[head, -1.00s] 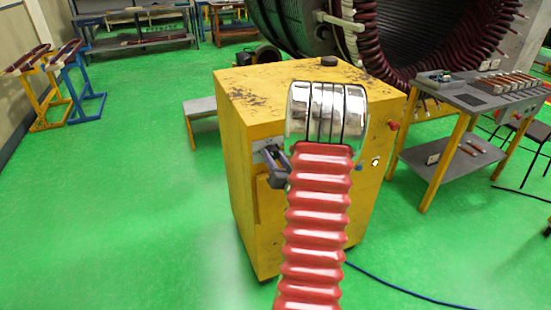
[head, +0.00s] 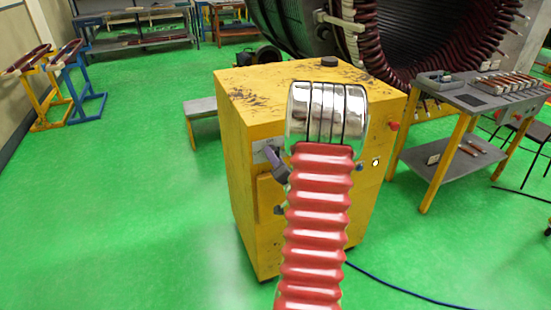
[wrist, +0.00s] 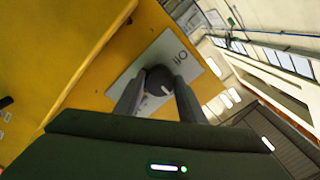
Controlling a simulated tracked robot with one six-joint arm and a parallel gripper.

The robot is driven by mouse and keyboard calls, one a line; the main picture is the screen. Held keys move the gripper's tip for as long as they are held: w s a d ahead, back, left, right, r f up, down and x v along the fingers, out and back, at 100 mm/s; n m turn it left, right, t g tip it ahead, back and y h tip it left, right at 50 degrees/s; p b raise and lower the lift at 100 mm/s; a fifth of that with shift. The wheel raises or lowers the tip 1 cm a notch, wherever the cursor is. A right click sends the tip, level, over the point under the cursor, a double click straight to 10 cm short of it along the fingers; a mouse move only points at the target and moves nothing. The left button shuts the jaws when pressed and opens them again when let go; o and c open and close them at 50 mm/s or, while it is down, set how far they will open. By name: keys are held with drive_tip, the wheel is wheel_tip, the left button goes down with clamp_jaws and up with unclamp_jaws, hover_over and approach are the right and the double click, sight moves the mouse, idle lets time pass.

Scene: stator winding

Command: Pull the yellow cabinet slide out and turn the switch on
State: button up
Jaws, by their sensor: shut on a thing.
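The yellow cabinet (head: 245,190) stands upright in front of me. In the wrist view, a light plate (wrist: 190,65) with I and O marks is on its yellow face. A round black switch knob (wrist: 159,80) sits on the plate. My gripper (wrist: 157,90) is shut on the knob, one finger on each side. In the head view my gripper (head: 276,166) shows beside the plate (head: 262,150), partly hidden by my red arm. A yellow panel (wrist: 60,50) with a raised edge is beside the plate; I cannot tell how far out the slide is.
A grey-topped table (head: 470,95) with tools stands to the right of the cabinet. A blue cable (head: 400,289) lies on the green floor at the front right. A large stator (head: 430,45) is behind. The floor to the left is mostly clear.

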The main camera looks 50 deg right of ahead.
drive_tip(key=shift+s+d, duration=0.2)
drive_tip(key=shift+d, duration=0.1)
drive_tip(key=o, duration=0.7)
drive_tip(key=shift+c, duration=0.2)
drive_tip(key=o, duration=0.4)
drive_tip(key=shift+w+a, duration=0.1)
drive_tip(key=shift+a, duration=0.05)
drive_tip(key=v, duration=1.4)
drive_tip(key=shift+w, duration=0.1)
